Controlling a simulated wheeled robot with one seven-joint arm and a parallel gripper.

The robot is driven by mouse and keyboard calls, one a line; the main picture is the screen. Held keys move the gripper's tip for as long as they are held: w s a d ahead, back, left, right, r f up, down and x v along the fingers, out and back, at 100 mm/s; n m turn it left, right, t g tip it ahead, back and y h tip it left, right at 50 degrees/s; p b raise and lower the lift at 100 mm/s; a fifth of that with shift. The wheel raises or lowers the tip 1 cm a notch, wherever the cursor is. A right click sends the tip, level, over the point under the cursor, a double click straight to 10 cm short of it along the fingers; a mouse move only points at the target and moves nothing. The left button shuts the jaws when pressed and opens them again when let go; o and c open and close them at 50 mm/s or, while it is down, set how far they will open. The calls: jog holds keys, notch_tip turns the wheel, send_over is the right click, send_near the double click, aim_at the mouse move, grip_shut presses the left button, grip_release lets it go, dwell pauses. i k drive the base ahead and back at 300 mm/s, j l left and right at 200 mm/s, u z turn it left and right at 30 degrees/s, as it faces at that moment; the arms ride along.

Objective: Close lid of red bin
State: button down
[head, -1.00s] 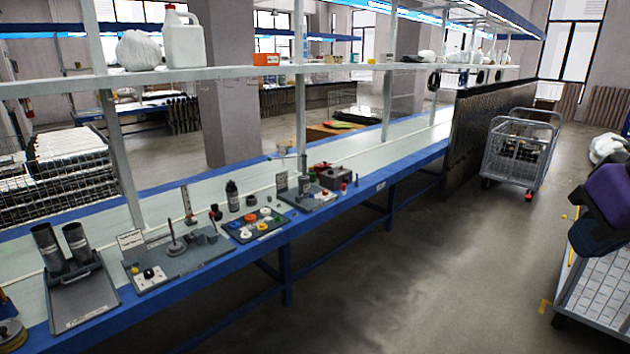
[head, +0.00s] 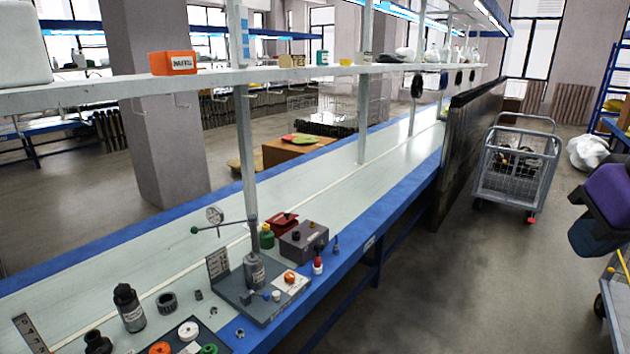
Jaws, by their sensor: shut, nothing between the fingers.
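A small dark red container (head: 284,223) stands on the bench, behind a grey box with black knobs (head: 303,241). It looks like the red bin. Its upper part seems tilted, but it is too small to tell how its lid stands. The grey box hides part of its front. My gripper is not in view.
The long blue-edged bench (head: 350,262) runs away to the right, with a post and shelf (head: 250,80) above. A grey fixture (head: 262,290) and a black bottle (head: 129,307) stand nearer. A mesh cart (head: 517,165) is on the floor; the aisle beside the bench is clear.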

aim_at(282, 219)
jog(key=i+j+z, duration=0.1)
jog(key=i+z, duration=0.4)
jog(key=i, duration=0.8)
jog(key=i+u, duration=1)
jog(key=u, duration=0.15)
jog(key=i+u, duration=0.25)
jog(key=u, duration=0.15)
